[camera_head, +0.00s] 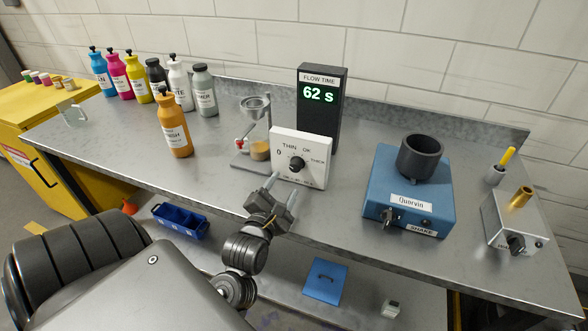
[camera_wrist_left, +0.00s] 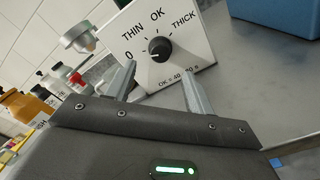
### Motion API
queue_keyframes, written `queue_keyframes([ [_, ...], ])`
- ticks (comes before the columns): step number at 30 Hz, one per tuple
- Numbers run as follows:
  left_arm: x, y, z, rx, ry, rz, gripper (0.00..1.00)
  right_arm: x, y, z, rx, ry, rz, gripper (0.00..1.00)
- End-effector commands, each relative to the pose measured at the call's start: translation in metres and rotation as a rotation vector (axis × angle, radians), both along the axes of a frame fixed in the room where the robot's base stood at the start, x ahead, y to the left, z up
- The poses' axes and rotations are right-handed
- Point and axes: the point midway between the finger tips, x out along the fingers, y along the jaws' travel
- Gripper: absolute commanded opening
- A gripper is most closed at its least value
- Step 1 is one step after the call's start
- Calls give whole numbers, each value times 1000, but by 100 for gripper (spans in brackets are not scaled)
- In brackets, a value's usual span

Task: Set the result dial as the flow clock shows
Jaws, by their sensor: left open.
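The flow clock (camera_head: 318,105) is a black upright box at the back, labelled FLOW TIME, and reads 62 s in green. The result dial (camera_head: 297,164) is a dark round knob on a white box with 0, THIN, OK and THICK around it. In the left wrist view the dial (camera_wrist_left: 159,49) has a small light mark that seems to point left, toward 0. Print below it reads OK = 40 to 80 s, partly unclear. My left gripper (camera_head: 281,189) is open and empty just in front of the box, its fingers (camera_wrist_left: 162,80) below the knob and apart from it.
A cup stand (camera_head: 257,125) stands left of the dial box, an orange bottle (camera_head: 173,125) further left, and several bottles behind. A blue shaker (camera_head: 408,195) with a dark cup stands to the right. The bench between dial box and shaker is clear.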

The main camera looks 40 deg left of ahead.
Motion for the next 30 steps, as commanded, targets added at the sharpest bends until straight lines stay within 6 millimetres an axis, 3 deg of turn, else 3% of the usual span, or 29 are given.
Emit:
queue_keyframes([
  [6,40,13,3,0,0,-1,53,0,0,13,0,0,1,36],
  [12,62,22,1,1,1,-1,53,0,-2,17,-2,0,1,36],
  [24,69,24,0,1,1,-1,53,1,-3,18,-4,-1,2,36],
  [30,69,24,0,0,2,-1,29,1,-3,18,-4,-2,2,36],
])
